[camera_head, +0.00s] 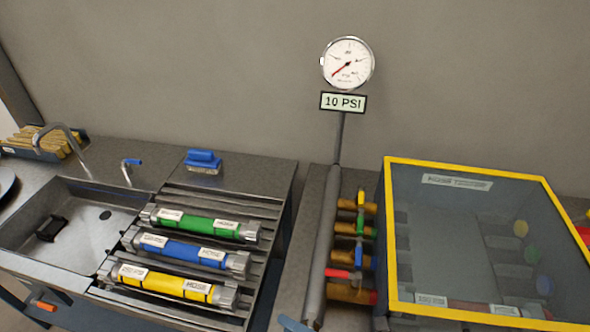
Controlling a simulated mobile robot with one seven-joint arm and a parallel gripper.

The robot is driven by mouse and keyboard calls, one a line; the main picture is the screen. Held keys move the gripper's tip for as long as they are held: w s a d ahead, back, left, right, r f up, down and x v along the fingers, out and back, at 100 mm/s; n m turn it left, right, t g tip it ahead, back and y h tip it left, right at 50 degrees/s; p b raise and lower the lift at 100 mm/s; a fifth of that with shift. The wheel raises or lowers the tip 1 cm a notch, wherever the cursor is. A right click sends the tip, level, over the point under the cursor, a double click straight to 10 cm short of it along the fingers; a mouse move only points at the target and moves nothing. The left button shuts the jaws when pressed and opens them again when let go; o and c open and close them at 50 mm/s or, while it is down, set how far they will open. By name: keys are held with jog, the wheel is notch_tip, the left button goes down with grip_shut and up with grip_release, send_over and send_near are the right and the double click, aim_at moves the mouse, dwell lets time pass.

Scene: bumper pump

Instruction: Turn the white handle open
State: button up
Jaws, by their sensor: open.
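I cannot make out a white handle in this view. A grey vertical pipe (320,240) stands right of the hose rack, with a row of brass valves on its right side. Their handles are yellow (361,197), green (362,226), blue (358,258) and red (340,274). A blue lever end (293,324) shows at the bottom edge, cut off by the frame. A round gauge (347,63) with a red needle stands above a "10 PSI" sign (343,102). My gripper is not in view.
Green (208,224), blue (196,250) and yellow (176,282) hoses lie on a rack. Left is a sink (100,190) with a faucet. A yellow-framed clear box (390,230) stands close right of the valves. A blue brush (203,161) lies behind the rack.

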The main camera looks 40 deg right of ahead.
jog(key=b+v, duration=0.3)
jog(key=v, duration=1)
jog(key=shift+s, duration=0.1)
